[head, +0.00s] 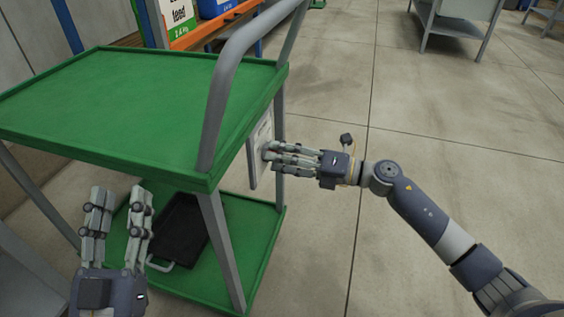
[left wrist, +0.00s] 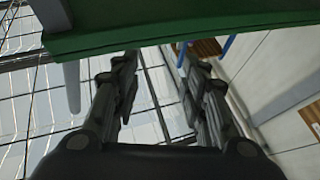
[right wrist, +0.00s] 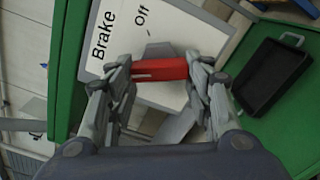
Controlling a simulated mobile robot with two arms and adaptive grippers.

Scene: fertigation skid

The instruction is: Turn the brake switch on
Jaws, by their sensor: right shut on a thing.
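The brake switch (right wrist: 160,70) is a red bar on a white panel (right wrist: 180,30) in the right wrist view. The panel reads "Brake" and "Off"; other lettering is hidden. In the head view the panel (head: 255,165) hangs on the right end of the green cart (head: 130,105). My right gripper (head: 270,157) is at the panel, its fingers shut on the red switch from both sides. My left gripper (head: 120,208) is open and empty, in front of the cart's near side; its parted fingers also show in the left wrist view (left wrist: 157,70).
A grey push handle (head: 222,90) rises at the cart's right end. A black tray (head: 185,228) lies on the lower shelf. The floor (head: 440,130) to the right is clear. A shelf with an orange beam (head: 215,25) stands behind, and a grey table (head: 455,15) stands far right.

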